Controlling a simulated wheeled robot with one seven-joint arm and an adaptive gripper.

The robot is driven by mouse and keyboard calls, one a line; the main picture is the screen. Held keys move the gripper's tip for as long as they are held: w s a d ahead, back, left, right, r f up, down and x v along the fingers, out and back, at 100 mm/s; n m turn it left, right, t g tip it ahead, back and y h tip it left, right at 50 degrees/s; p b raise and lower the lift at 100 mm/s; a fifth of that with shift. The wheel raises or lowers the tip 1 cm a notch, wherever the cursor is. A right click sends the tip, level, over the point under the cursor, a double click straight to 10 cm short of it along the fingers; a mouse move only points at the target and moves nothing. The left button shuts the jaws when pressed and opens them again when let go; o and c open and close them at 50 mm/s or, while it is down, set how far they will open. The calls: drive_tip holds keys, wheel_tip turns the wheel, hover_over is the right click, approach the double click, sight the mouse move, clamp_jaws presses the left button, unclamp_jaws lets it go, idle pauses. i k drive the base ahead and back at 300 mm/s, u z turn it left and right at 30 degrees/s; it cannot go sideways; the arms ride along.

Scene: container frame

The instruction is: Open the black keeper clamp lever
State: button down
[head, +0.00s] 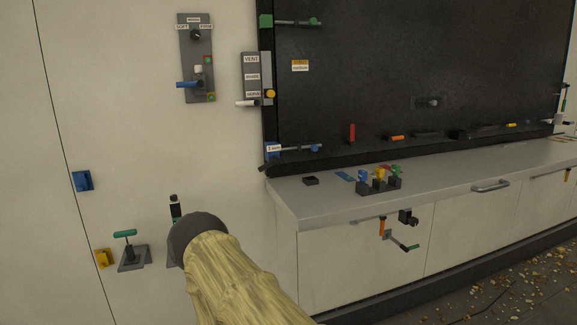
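An upright black handle (175,207) with a light band and a green part below it stands at the left wall, just above the dark round end of my arm (197,237). Its base is hidden behind my arm. A small black lever (269,168) also sticks out at the lower left corner of the dark panel. I cannot tell which of these is the keeper clamp lever. The fingers of my gripper are hidden behind the dark end of my arm. Whether they touch anything cannot be seen.
A green T-handle (125,234) and a yellow block (103,258) are left of my arm. A blue block (83,181) and a switch plate (196,58) are on the wall. The grey counter (310,212) juts out at right; debris (500,290) covers the floor.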

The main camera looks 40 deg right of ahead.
sight(275, 160)
drive_tip(key=z, duration=0.8)
drive_tip(key=i, duration=0.15)
